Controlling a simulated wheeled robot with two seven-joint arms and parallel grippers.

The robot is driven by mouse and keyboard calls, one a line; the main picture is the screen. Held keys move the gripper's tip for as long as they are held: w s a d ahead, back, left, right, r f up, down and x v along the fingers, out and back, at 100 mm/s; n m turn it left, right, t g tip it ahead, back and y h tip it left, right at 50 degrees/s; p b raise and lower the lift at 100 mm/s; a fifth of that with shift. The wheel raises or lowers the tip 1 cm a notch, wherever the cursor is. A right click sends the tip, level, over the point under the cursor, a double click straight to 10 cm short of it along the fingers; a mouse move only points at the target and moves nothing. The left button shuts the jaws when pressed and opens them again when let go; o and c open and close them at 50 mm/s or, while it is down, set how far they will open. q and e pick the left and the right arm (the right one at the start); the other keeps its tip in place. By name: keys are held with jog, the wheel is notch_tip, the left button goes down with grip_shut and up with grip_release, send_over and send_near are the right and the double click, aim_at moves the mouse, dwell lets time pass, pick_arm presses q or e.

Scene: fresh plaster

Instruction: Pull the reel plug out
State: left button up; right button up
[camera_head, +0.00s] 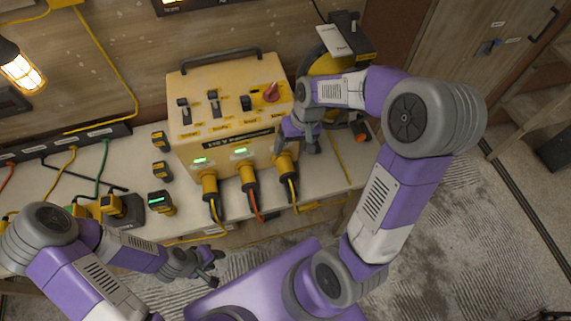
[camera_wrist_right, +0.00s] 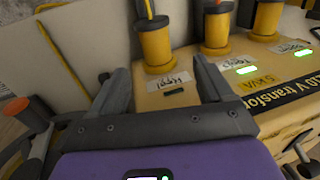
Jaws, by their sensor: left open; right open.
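The yellow transformer box (camera_head: 225,115) stands on the bench with three yellow plugs at its front edge. The rightmost is the reel plug (camera_head: 285,163), with a dark lower end and a cord. In the right wrist view the reel plug (camera_wrist_right: 156,48) stands upright beside a label reading "Reel" (camera_wrist_right: 170,80); the small window by that label is dark. My right gripper (camera_head: 301,141) is open close to the reel plug. In the wrist view its fingers (camera_wrist_right: 160,66) are spread on either side of the label and plug, not closed on it. My left gripper (camera_head: 212,268) is open, low and away from the box.
Two other plugs (camera_head: 209,184) (camera_head: 247,177) stand left of the reel plug, by lit green windows. A yellow round reel (camera_head: 318,66) is behind my right arm. Tools and a socket strip (camera_head: 60,145) occupy the left bench.

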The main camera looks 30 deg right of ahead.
aim_at(288, 165)
pick_arm(q)
notch_tip(288, 165, down, 2)
jog(key=shift+w+b, duration=0.1)
jog(key=shift+b, duration=0.7)
pick_arm(e)
jog(key=x, duration=0.8)
jog(key=d+x, duration=0.1)
jog(key=x, duration=0.3)
jog(key=shift+c, duration=0.2)
